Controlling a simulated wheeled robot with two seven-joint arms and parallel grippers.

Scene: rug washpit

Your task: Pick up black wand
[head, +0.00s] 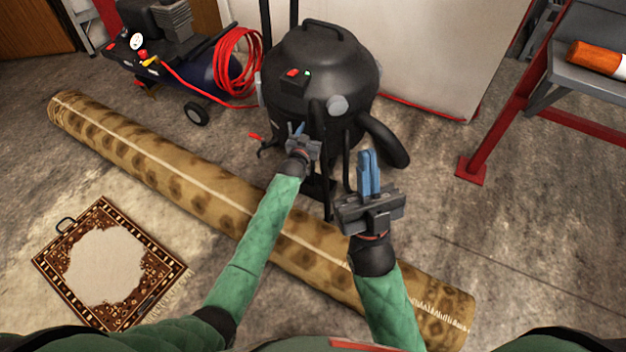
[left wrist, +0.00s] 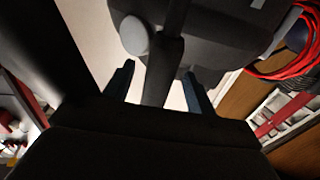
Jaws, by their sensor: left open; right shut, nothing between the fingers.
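The black wand (head: 318,120) appears as a dark upright tube at the front of the black vacuum drum (head: 315,65). Its lower part is partly hidden by my left gripper and hard to separate from other dark parts. My left gripper (head: 297,129) is open, close in front of the drum beside the tube. In the left wrist view a dark tube (left wrist: 160,78) lies between the two spread blue fingers; I cannot tell whether they touch it. My right gripper (head: 368,165) is shut and empty, to the right and nearer to me.
A rolled patterned rug (head: 150,155) lies diagonally under my arms. A small rug (head: 105,265) lies at left. A compressor (head: 185,70) with a red hose (head: 238,62) stands behind left. A red-legged bench (head: 500,95) is at right.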

